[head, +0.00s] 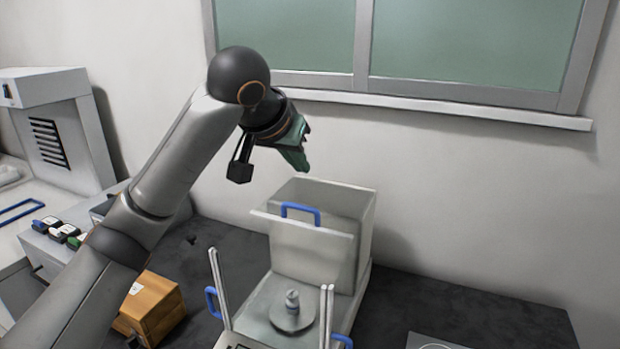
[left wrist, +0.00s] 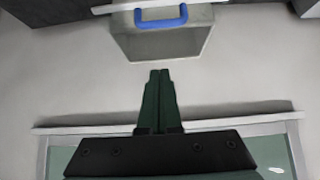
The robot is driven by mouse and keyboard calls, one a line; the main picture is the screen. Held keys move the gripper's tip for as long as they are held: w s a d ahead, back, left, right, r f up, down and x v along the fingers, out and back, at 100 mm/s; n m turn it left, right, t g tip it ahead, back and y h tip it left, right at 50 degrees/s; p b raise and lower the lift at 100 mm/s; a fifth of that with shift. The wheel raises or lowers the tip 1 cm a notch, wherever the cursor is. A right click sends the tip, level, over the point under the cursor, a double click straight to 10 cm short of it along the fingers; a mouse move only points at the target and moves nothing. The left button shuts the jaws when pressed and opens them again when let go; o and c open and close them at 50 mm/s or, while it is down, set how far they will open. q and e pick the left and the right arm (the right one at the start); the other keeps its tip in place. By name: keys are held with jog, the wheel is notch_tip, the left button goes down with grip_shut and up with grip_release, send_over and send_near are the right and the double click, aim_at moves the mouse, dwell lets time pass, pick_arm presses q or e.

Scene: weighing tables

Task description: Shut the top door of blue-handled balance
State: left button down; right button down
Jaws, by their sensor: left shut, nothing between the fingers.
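The blue-handled balance (head: 333,268) stands on the dark table, with a round pan (head: 291,314) and a small grey weight (head: 292,299) on it. Its top door (head: 283,246) is a pale panel with a blue handle (head: 301,211), standing tilted up at the back of the chamber, so the top is open. The handle also shows in the left wrist view (left wrist: 161,20). Blue handles also sit on both sides of the balance. My left gripper (head: 304,160) is shut and empty, above and behind the door, apart from it. My right gripper is out of view.
Several small dark-topped items (head: 62,231) sit on a grey block farther left. A window sill (head: 430,108) juts from the wall behind. The dark table (head: 470,310) right of the balance is mostly clear.

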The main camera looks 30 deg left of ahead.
pick_arm(q)
jog(key=p, duration=0.1)
send_over(306, 219)
jog(key=w, duration=0.3)
notch_tip(306, 219, down, 7)
jog(key=shift+w+a+f, duration=0.1)
jog(key=shift+w+f, duration=0.05)
jog(key=s, duration=0.3)
jog(key=shift+s, duration=0.1)
jog(key=shift+s+f+p, duration=0.25)
jog(key=shift+s+p, duration=0.05)
jog(key=shift+s, duration=0.15)
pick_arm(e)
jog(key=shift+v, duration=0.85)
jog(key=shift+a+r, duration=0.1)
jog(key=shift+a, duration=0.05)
